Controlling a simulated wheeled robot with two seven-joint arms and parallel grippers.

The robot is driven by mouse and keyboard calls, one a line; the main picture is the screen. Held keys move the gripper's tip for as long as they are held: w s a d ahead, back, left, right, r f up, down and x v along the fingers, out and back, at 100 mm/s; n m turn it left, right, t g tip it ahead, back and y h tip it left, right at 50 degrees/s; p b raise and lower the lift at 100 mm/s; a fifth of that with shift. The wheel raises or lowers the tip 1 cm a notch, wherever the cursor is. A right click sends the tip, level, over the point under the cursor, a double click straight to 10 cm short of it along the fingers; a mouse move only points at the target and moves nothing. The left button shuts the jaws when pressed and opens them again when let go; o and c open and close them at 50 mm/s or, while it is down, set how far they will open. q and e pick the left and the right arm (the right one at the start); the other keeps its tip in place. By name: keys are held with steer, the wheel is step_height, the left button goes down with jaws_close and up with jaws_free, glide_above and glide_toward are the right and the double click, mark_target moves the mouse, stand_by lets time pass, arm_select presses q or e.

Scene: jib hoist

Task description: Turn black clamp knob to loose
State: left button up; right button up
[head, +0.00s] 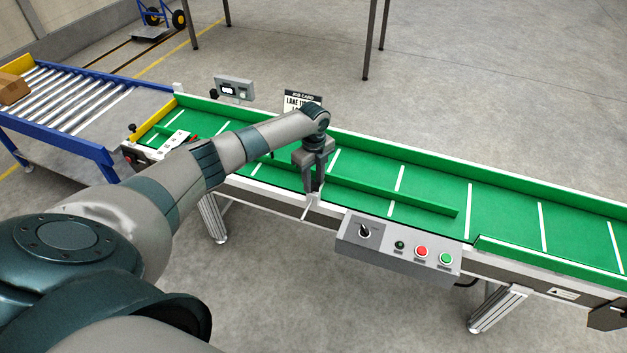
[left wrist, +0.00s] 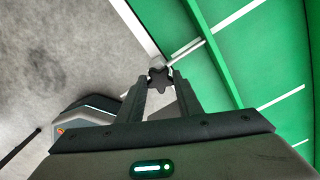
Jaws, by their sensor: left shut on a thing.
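The black clamp knob (left wrist: 159,77) is star-shaped and sits at the conveyor's near side edge in the left wrist view, at the end of a pale rod. My left gripper (head: 314,188) points down at the near rail in the head view. In the left wrist view its fingers stand on either side of the knob, shut on it. My right gripper is in neither view.
The green conveyor (head: 505,222) carries a green guide bar (head: 400,195). A grey control box (head: 398,246) with a black switch and red and green buttons hangs on the near side. A job card (head: 303,101) stands at the far side. A roller table (head: 70,95) stands left.

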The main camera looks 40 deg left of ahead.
arm_select(q)
steer(key=shift+r, duration=0.1)
steer(key=shift+n+p, duration=0.5)
steer(key=shift+r+n+p, duration=0.1)
steer(key=shift+n+p, duration=0.45)
steer(key=shift+n, duration=0.15)
steer(key=n+p, duration=0.3)
steer(key=n, duration=0.1)
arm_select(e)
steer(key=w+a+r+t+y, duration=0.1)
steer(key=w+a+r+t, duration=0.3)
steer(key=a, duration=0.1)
arm_select(q)
steer(key=shift+n+p, duration=0.3)
steer(key=shift+n, duration=0.3)
steer(key=n+p, duration=0.3)
steer(key=n, duration=0.4)
steer(key=shift+p, duration=0.4)
steer(key=shift+n, duration=0.5)
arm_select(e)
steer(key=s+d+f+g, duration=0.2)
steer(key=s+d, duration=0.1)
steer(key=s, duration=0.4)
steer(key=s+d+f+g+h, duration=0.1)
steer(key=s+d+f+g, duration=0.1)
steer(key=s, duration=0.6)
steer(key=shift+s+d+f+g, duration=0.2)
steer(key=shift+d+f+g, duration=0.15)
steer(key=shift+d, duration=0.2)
